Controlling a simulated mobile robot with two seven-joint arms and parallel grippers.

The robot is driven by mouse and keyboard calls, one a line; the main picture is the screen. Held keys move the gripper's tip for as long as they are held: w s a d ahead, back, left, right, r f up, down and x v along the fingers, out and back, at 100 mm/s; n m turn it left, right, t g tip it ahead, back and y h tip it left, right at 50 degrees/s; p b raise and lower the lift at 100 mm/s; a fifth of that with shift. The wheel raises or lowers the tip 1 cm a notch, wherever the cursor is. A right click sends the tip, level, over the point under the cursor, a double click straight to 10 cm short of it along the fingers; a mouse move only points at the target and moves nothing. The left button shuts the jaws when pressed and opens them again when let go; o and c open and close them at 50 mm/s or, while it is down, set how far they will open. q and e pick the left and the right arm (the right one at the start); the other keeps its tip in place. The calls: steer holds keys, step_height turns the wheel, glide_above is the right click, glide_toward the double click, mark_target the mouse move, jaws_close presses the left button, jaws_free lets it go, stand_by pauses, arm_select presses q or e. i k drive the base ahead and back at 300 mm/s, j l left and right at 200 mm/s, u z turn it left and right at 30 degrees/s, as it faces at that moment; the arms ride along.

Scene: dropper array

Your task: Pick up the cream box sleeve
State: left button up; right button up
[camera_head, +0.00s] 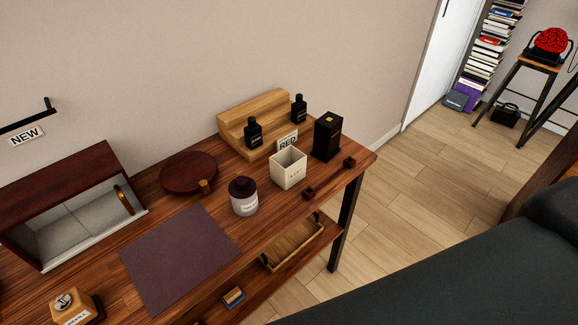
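Neither of my grippers is in view, and nothing is holding the sleeve.
A black box (327,137), a stepped wooden stand (240,131) with two black bottles, and a white jar (244,204) with a dark lid surround the sleeve. Small dark cubes (309,193) lie near the table's right edge. A purple mat (180,258) lies left.

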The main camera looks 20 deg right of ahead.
mark_target(288, 166)
steer(key=z, duration=2)
steer(key=k+l, duration=0.15)
steer(key=k, duration=0.45)
steer(key=k+l+z, duration=0.1)
steer(key=k, duration=0.45)
